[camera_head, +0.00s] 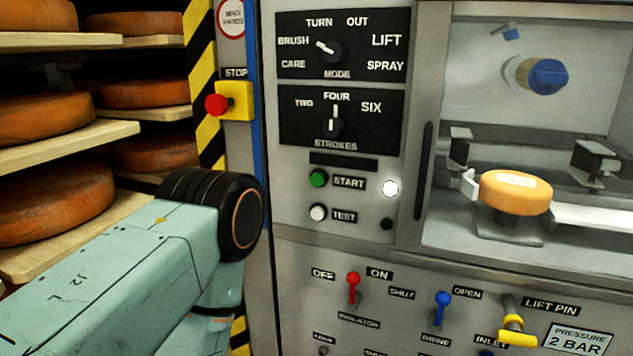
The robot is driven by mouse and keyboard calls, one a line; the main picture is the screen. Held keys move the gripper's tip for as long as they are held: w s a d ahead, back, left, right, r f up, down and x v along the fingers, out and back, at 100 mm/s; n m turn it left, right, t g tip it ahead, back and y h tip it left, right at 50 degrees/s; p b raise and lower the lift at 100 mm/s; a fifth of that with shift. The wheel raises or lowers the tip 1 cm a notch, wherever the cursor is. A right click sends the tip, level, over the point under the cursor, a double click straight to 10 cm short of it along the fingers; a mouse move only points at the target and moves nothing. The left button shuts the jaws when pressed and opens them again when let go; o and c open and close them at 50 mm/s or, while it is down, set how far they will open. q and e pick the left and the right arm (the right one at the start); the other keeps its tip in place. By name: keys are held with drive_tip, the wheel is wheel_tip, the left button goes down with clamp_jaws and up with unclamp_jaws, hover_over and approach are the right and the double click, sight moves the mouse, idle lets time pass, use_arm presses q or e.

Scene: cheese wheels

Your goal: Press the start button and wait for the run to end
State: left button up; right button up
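The green start button (318,178) is on the grey control panel (390,125), left of its START label. A white test button (318,212) is below it. A bright white round spot (390,188), perhaps a lit lamp, is to the right of the START label. The mode knob (329,50) points up and left, towards BRUSH. The strokes knob (334,124) points up at FOUR. My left arm reaches in from the lower left, its black joint close to the panel's left edge in the picture. Neither gripper shows.
An orange cheese wheel (515,192) sits on a support inside the machine's chamber at right. A red stop button (216,104) is on a yellow box. Red isolator (353,287) and blue brine (441,310) levers are below. Shelves of cheese wheels (150,94) fill the left.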

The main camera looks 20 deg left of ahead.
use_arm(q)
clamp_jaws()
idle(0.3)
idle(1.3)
